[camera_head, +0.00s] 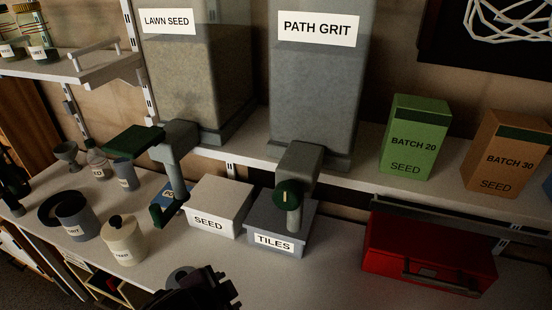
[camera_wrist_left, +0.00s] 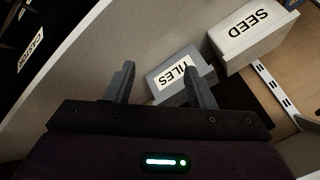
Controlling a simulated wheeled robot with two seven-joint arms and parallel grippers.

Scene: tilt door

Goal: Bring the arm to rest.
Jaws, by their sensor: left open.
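My left gripper (camera_head: 205,292) shows as a dark shape at the bottom edge of the head view, above the front of the bench. In the left wrist view its two grey fingers (camera_wrist_left: 160,85) are spread apart with nothing held between them. The grey TILES box (camera_wrist_left: 178,72) lies beyond the fingertips in that view; it also stands on the bench in the head view (camera_head: 282,228). The LAWN SEED bin (camera_head: 200,70) has a grey spout with a green plate (camera_head: 133,142) sticking out to the left. My right gripper is in neither view.
The PATH GRIT bin (camera_head: 318,90) has a spout with a round green part (camera_head: 289,194). The white SEED box (camera_head: 220,207), a cream jar (camera_head: 122,240) and a red toolbox (camera_head: 425,252) stand on the bench. Bare bench (camera_head: 318,280) shows before the TILES box.

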